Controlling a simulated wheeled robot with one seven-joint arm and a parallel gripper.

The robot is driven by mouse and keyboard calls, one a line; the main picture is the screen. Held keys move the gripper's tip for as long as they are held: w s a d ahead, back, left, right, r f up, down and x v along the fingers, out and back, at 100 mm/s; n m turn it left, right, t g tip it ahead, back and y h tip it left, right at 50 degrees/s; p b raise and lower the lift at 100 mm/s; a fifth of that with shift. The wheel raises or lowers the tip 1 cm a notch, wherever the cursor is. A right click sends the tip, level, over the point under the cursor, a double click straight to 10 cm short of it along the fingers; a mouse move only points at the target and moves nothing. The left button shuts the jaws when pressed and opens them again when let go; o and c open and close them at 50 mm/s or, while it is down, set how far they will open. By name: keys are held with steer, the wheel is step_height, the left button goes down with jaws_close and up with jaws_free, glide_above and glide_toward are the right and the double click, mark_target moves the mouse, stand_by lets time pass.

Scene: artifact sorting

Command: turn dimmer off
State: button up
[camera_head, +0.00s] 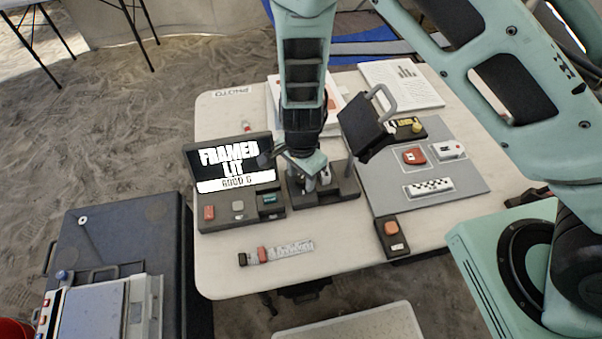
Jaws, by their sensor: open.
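My gripper (310,177) points down over a dark low box (345,186) near the middle of the table. Its fingers are open and sit at or just above the box, around or beside a small pale part there; contact cannot be told. This box may be the dimmer, but my gripper hides much of its top. To its left stands a dark console (243,214) with red, grey and teal controls. Its lit screen (229,166) reads "FRAMED LIT GOOD 6".
A hinged dark panel with a grey handle (380,100) rises close right of my gripper. A grey board (450,195) holds several small pieces.

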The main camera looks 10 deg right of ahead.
steer(key=c, duration=1)
steer(key=n, duration=0.4)
steer(key=shift+n, duration=2.5)
steer(key=o, duration=1)
